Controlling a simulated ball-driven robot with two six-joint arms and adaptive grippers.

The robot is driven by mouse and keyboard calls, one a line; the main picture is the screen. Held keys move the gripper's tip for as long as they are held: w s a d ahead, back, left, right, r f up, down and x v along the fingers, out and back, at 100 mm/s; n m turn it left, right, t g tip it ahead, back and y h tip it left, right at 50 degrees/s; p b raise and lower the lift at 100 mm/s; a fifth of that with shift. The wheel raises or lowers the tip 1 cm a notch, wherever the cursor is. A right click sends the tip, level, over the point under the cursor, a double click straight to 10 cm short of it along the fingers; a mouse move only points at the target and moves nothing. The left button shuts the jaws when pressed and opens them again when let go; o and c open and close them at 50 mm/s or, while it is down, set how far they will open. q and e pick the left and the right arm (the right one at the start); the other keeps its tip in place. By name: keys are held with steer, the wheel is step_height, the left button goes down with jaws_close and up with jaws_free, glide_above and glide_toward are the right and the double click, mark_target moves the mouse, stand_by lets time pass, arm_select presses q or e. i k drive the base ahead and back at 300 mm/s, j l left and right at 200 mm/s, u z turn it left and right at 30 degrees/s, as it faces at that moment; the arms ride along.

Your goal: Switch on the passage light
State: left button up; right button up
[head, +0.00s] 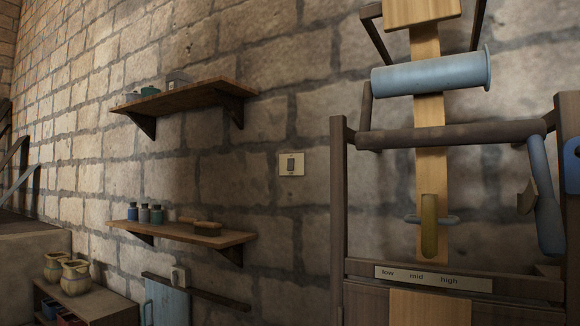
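A small light switch (291,164) with a cream plate and a dark rocker is on the stone wall, between the shelves and the wooden belt frame. A tiny mark shows under the rocker, too small to read. I cannot tell whether the switch is on or off. Neither of my grippers shows in the head view.
Two wall shelves, upper (190,96) and lower (185,233), jut out left of the switch with small jars and items. The wooden frame (338,220) with a blue roller (428,72) and a low-mid-high label (425,278) stands right. A cabinet (90,305) holds pots at lower left.

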mark_target(290, 161)
steer(key=i+j+z, duration=0.35)
steer(key=i, duration=0.25)
steer(key=i+j+z, duration=0.75)
steer(key=i+j, duration=0.3)
